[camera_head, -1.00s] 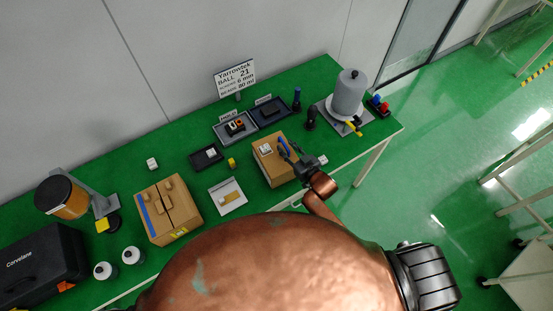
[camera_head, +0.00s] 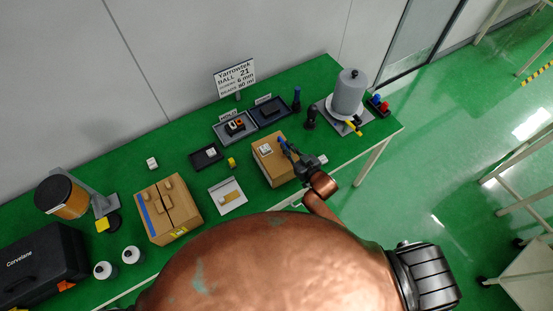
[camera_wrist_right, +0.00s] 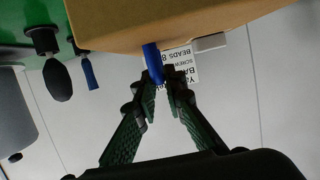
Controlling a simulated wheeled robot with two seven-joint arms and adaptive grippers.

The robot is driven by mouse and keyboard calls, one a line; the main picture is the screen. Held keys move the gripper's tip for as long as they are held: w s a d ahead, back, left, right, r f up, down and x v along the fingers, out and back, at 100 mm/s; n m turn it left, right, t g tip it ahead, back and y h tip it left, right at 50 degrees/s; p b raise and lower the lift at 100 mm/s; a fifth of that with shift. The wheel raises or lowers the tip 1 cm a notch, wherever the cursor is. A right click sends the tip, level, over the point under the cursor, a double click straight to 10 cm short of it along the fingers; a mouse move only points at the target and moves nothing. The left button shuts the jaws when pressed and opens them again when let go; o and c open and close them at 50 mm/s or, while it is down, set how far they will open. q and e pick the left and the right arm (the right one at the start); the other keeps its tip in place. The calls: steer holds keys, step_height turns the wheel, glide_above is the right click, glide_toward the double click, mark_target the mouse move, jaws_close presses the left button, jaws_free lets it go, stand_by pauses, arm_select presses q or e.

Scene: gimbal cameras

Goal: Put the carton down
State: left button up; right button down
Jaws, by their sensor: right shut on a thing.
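The carton (camera_head: 268,172) is a brown cardboard box with a blue strip and a small white item on top. It is at the right-middle of the green bench, close to the front edge. I cannot tell whether it rests on the bench or hangs just above it. My right gripper (camera_head: 286,147) is at its right side, shut on the blue strip. In the right wrist view, the carton (camera_wrist_right: 190,20) fills the top, and the fingertips (camera_wrist_right: 160,78) meet at its blue strip (camera_wrist_right: 153,63). My left gripper is out of view.
A second taped box (camera_head: 178,222) stands to the left, with a white sheet (camera_head: 236,190) between the boxes. Dark trays (camera_head: 268,108) lie behind the carton. A grey tank (camera_head: 348,95) and a black-handled tool (camera_head: 311,118) stand to the right.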

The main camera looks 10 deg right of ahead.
stand_by(0.3)
steer(key=shift+r, duration=0.2)
